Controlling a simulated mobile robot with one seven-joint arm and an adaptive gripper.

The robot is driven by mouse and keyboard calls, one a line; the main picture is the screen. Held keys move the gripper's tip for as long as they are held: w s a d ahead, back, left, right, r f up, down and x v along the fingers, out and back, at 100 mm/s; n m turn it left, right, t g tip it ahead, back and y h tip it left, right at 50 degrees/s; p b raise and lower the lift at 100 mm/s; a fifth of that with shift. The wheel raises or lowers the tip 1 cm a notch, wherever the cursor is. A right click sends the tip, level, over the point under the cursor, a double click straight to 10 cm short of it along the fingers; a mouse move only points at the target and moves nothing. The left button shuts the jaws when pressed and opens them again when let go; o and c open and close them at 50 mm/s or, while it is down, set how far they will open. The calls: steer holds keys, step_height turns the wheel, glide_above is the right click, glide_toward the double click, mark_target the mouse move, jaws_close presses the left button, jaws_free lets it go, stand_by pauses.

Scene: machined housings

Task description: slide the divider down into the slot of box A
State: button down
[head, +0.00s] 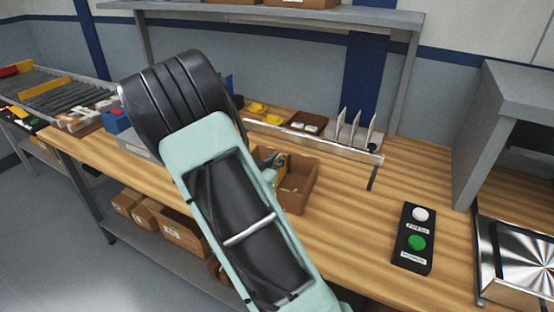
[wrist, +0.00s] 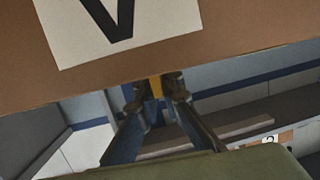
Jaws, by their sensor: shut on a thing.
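In the head view an open brown box (head: 296,207) stands on the bench, partly hidden by my arm. My gripper (head: 269,163) is at its back left. A brown wall (wrist: 235,22) fills the top there, with a white label bearing a dark V-shaped mark, cut off by the frame. The slot is hidden. I cannot tell how far the divider is inside.
A rack with upright white panels (head: 356,132) stands behind the box, along with yellow pieces (head: 257,107) and a small brown tray (head: 305,124). A button box (head: 414,238) lies to the right, near a metal fixture (head: 522,247). Bench between box and button box is clear.

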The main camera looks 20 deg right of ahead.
steer(key=c, duration=2)
jaws_free()
steer(key=shift+f, duration=0.1)
steer(key=shift+a, duration=0.1)
steer(key=v, duration=1.2)
